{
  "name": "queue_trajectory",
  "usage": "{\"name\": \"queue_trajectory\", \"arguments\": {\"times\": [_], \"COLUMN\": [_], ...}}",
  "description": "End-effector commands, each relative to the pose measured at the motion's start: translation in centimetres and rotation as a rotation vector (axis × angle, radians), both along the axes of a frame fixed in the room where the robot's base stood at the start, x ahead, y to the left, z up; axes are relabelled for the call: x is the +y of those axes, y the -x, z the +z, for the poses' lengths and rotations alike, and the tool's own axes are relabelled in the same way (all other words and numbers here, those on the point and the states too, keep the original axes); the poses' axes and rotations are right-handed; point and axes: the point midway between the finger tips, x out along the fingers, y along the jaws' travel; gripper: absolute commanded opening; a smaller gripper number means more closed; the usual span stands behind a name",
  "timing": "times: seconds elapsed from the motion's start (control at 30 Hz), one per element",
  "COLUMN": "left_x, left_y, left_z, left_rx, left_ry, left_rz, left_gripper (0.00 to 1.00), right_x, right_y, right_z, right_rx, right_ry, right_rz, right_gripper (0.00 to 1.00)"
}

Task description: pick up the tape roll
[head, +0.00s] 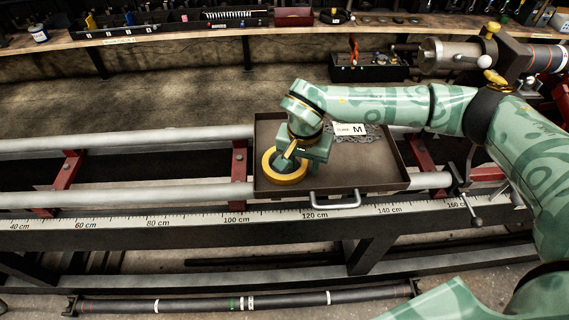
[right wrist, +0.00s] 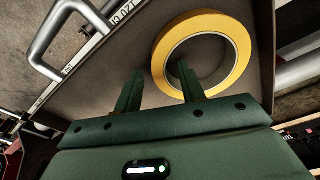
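The yellow tape roll (head: 289,180) lies flat in the left part of a shallow dark tray (head: 378,172). It shows as a wide ring in the right wrist view (right wrist: 241,46). My right gripper (head: 283,162) points down over the roll, and its body hides part of the ring in the head view. In the right wrist view its two fingers (right wrist: 159,82) are apart. One finger overlaps the roll's hole and the other is outside the ring, to its left. Whether either finger touches the tape, I cannot tell. My left gripper is out of view.
The tray, with a front handle (head: 335,202), sits across two pale rails. A card marked M (head: 350,129) and a chain (head: 374,134) lie at its back. A ruler (head: 180,219) runs along the front. A cluttered bench (head: 200,32) stands behind.

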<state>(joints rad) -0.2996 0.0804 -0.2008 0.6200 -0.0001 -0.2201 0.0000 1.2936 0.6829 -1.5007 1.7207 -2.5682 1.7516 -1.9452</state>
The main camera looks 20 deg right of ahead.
Motion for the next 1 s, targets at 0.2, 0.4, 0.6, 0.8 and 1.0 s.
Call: {"name": "queue_trajectory", "arguments": {"times": [0.2,0.4,0.6,0.8,1.0], "left_x": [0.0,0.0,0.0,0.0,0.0], "left_y": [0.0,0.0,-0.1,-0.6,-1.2], "left_z": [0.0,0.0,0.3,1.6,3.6], "left_rx": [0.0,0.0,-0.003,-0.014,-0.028], "left_ry": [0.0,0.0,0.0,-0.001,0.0], "left_rz": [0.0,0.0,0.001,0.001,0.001], "left_gripper": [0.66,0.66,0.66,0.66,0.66], "right_x": [0.0,0.0,0.0,-0.3,-3.6], "right_y": [0.0,0.0,0.0,0.1,2.7], "right_z": [0.1,0.1,0.8,4.2,9.1], "right_rx": [0.0,0.0,-0.001,-0.006,-0.007], "right_ry": [0.0,0.0,0.0,0.001,0.001], "right_rz": [0.0,0.0,-0.001,-0.002,-0.003], "right_gripper": [0.0,0.0,0.0,0.0,0.0]}}
